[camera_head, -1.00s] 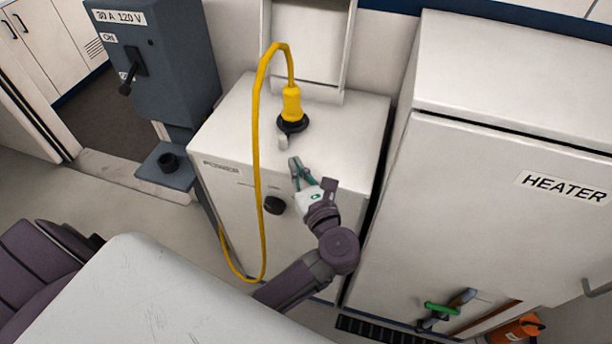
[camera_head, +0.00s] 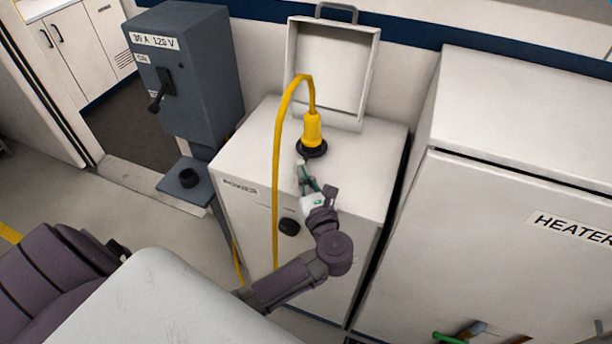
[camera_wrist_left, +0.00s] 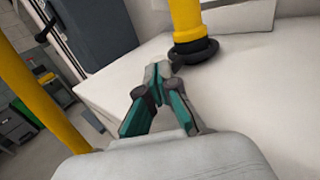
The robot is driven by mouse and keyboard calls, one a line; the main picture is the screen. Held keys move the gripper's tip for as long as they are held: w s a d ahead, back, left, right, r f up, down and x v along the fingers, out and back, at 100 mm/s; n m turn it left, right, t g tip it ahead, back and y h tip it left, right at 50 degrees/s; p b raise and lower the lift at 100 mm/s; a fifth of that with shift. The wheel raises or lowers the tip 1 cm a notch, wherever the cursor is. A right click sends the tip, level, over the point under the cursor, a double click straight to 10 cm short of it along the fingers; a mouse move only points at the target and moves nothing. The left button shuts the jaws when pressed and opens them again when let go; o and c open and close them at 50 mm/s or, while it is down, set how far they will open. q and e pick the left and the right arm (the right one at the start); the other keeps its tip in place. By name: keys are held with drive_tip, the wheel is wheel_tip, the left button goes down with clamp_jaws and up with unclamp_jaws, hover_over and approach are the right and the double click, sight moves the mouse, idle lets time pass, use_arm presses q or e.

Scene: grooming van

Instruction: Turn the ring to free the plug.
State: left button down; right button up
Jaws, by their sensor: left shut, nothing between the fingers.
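The yellow plug (camera_head: 312,130) stands upright on top of the white power cabinet (camera_head: 250,160), its yellow cord looping up and down the cabinet's front. The black ring (camera_head: 314,150) sits around the plug's base; it also shows in the left wrist view (camera_wrist_left: 196,53). A small light tab beside the ring is mostly covered by my fingertips. My left gripper (camera_head: 302,168) is shut and empty, its fingertips at the near-left side of the ring. In the left wrist view the fingertips (camera_wrist_left: 158,72) are just left of the ring; I cannot tell whether they touch. My right gripper is not in view.
A grey switch box (camera_head: 190,75) with a black lever stands left of the cabinet. An open lid (camera_head: 330,65) rises behind the plug. The heater cabinet (camera_head: 530,130) is at right. The cord hangs left of my arm.

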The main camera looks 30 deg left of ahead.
sight(274, 171)
use_arm(q)
drive_tip(key=shift+s+a+f+m+t+h+b, duration=0.1)
drive_tip(key=shift+s+a+m+t+h+b, duration=0.1)
drive_tip(key=shift+a+m+t+h, duration=0.25)
drive_tip(key=shift+s+a+m+t+h+b, duration=0.2)
drive_tip(key=shift+a+m+t+h, duration=0.15)
drive_tip(key=shift+a+t+h, duration=0.1)
drive_tip(key=a+m+t+h, duration=0.1)
drive_tip(key=h, duration=0.1)
drive_tip(key=a+m+t+h, duration=0.1)
drive_tip(key=a+m+h, duration=0.1)
drive_tip(key=shift+s+a+t+h, duration=0.2)
drive_tip(key=shift+a+t+h, duration=0.1)
drive_tip(key=shift+t, duration=0.1)
drive_tip(key=a+m+h, duration=0.1)
drive_tip(key=a+m+t+h, duration=0.1)
drive_tip(key=m+h, duration=0.1)
drive_tip(key=shift+w+a+h, duration=0.25)
drive_tip(key=shift+w+h, duration=0.05)
drive_tip(key=shift+w+a, duration=0.25)
drive_tip(key=shift+a, duration=0.3)
